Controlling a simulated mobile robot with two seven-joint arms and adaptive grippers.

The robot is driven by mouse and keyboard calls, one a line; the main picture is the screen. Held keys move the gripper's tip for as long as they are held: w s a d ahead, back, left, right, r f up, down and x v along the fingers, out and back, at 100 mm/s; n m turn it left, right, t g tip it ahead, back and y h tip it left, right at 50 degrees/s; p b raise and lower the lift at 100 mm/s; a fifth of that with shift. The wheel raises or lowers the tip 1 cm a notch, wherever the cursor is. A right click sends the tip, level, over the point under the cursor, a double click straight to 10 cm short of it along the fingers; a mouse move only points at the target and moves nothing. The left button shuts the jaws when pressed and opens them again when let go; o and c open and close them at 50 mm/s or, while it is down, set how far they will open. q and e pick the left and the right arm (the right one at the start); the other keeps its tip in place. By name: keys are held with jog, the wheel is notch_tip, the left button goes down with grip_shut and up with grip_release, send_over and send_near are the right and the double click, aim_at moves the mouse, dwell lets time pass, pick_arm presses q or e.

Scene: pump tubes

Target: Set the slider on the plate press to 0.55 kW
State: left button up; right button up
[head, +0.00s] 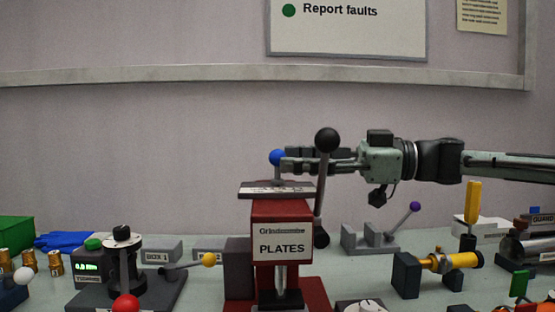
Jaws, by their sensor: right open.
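The plate press (281,220) is a red machine labelled "PLATES" in the middle of the head view. On its top is a grey plate (300,189) with markings too small to read. A blue ball knob (276,157) on a short stem rises from this plate. My right gripper (288,158) comes in from the right with its fingertips at the blue knob. The gripper is open, and the fingers overlap the knob's right edge. I cannot tell whether they touch it. My left gripper is not in view.
A lever with a black ball (327,140) stands right of the press, close to my right gripper's fingers. A yellow-and-black device (437,262) and a purple-knobbed lever (415,207) stand to the right. A black post device (123,262) and a blue cloth (67,241) lie left.

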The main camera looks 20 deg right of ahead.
aim_at(277, 155)
jog(key=shift+x, duration=1.9)
jog(key=shift+c, duration=0.5)
grip_shut()
